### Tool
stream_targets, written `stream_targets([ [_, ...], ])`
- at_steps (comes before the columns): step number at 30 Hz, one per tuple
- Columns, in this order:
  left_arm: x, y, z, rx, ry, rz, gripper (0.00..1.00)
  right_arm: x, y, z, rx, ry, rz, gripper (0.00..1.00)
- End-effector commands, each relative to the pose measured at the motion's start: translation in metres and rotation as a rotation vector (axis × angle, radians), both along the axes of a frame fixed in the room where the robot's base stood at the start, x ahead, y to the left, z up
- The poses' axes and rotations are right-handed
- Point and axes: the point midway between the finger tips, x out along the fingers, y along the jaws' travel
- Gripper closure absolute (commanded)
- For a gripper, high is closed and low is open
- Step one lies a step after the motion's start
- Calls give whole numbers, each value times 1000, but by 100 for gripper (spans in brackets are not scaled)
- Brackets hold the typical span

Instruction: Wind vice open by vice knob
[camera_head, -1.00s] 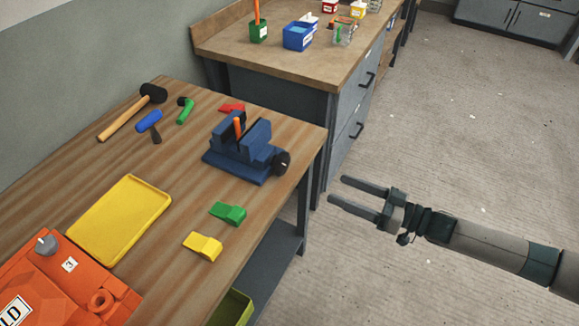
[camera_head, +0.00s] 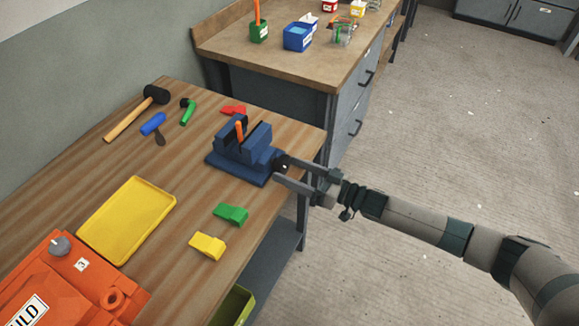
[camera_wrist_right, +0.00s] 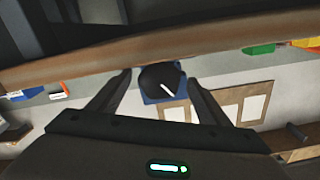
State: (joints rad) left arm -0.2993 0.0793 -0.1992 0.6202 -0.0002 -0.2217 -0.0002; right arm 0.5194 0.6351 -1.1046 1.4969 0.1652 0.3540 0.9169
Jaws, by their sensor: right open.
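The blue vice (camera_head: 240,150) stands on the wooden bench near its right edge, with an orange piece (camera_head: 239,131) upright between its jaws. Its black vice knob (camera_head: 283,163) faces right, toward my right gripper. My right gripper (camera_head: 278,168) is open, with its two fingers reaching to either side of the knob. In the right wrist view the round black knob (camera_wrist_right: 160,82) with a white mark sits between the open fingertips. I cannot tell whether the fingers touch it. My left gripper is not in view.
On the wooden bench (camera_head: 180,210) lie a yellow tray (camera_head: 127,220), green (camera_head: 231,214) and yellow (camera_head: 208,245) wedges, a mallet (camera_head: 137,112) and an orange mould (camera_head: 75,285). A second bench (camera_head: 300,65) with bins stands behind. Open floor lies right.

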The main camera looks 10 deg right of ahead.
Motion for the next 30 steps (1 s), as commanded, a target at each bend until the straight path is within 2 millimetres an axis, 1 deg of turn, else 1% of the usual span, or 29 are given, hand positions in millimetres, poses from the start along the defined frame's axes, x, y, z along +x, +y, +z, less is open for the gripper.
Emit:
stream_targets([
  [5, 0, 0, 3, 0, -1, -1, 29, 5, 7, 0, -1, 1, 0, 29],
  [13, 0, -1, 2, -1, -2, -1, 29, 5, 8, 0, -1, 1, 0, 29],
  [14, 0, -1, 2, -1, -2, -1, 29, 5, 8, 0, -1, 1, 0, 31],
  [15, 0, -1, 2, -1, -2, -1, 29, 5, 8, 0, -1, 1, 0, 41],
  [17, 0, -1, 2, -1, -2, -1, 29, 5, 8, 0, -1, 1, 0, 55],
  [18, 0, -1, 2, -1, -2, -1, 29, 5, 8, 0, -1, 1, 0, 65],
  [19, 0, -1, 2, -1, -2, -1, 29, 5, 8, 0, -1, 1, 0, 70],
  [30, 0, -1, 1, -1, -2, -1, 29, 5, 7, -1, -21, -29, -1, 70],
])
